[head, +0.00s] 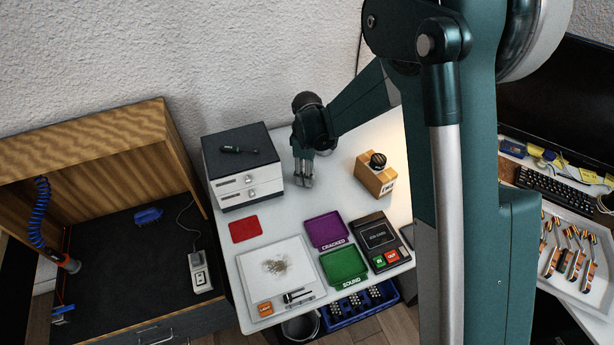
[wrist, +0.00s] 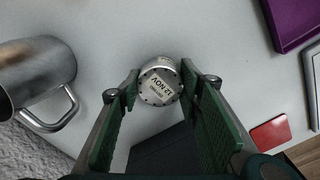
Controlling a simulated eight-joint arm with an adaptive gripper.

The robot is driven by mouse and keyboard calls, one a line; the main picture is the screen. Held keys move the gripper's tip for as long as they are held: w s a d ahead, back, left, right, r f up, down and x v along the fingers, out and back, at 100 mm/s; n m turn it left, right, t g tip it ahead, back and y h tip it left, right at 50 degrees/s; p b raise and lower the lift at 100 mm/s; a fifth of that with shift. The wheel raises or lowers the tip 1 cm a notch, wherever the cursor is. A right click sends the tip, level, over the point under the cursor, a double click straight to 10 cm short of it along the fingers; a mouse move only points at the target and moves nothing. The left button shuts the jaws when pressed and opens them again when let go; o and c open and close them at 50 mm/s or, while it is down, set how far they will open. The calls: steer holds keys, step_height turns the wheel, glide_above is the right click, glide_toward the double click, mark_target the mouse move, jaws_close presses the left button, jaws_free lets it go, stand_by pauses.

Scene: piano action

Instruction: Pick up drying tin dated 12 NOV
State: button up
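A small round metal tin (wrist: 161,85) with a pale lid label reading 12 NOV, upside down in the wrist view, stands on the white table. Dark dots ring its lid. My gripper (wrist: 160,82) points down over it, with one green finger on each side of the tin at the fingertips. The fingers are apart by about the tin's width, and I cannot tell whether they press on it. In the head view my gripper (head: 303,184) is low over the table, right of the drawer box; the tin cannot be made out there.
A metal mug (wrist: 38,72) stands close by in the wrist view. The drawer box (head: 240,168) is left of my gripper. A wooden block (head: 374,179) stands to the right. Purple (head: 326,229) and green (head: 343,265) trays and a red mat (head: 245,229) lie in front.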

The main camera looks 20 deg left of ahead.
steer(key=shift+r, duration=0.15)
step_height(320, 180, up, 10)
steer(key=shift+f+p, duration=0.1)
steer(key=shift+p, duration=0.85)
